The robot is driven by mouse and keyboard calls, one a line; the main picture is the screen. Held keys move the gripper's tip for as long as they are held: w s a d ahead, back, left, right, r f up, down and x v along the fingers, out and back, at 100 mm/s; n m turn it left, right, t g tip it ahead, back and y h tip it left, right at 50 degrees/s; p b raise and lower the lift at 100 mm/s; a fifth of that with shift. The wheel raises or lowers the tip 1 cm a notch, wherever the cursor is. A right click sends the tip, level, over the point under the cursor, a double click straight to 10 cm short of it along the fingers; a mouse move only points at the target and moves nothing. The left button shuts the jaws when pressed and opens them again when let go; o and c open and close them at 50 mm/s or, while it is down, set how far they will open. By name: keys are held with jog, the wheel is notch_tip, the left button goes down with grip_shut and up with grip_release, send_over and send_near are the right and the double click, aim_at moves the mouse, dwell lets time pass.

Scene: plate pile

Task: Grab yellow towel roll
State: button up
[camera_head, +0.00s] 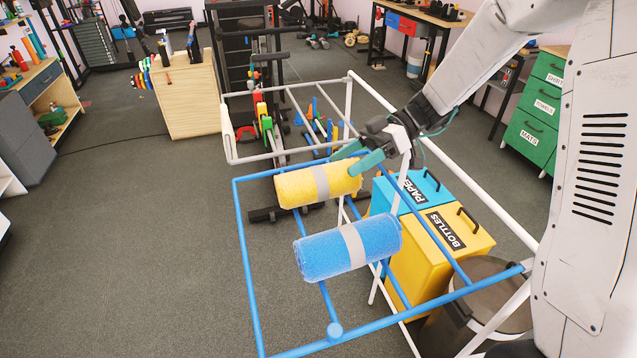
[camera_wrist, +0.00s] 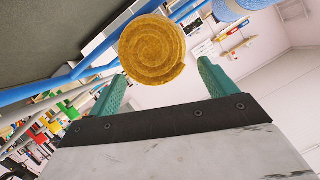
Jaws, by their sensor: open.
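The yellow towel roll (camera_head: 318,185), with a grey band around its middle, lies on the blue rack (camera_head: 242,250). In the wrist view its spiral end (camera_wrist: 152,50) faces me, ahead of the gap between the fingers. My gripper (camera_head: 358,155) has green fingers and is at the right end of the roll, its fingers overlapping that end in the head view. In the wrist view the gripper (camera_wrist: 158,85) is open with its fingers wide apart and nothing held. Whether a finger touches the roll I cannot tell.
A blue towel roll (camera_head: 330,254) with a grey band lies on the same rack, nearer the front. White rack bars (camera_head: 300,85) stand behind. Below on the right are a yellow bottles bin (camera_head: 420,270), a blue paper bin (camera_head: 430,182) and a dark round bin (camera_head: 490,275). Floor at left is clear.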

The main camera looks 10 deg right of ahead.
aim_at(333, 172)
jog(key=x, duration=0.4)
jog(key=shift+s+a+f, duration=0.1)
jog(key=shift+a+f, duration=0.2)
jog(key=c, duration=1.2)
jog(key=shift+o, duration=0.2)
jog(key=shift+r, duration=0.1)
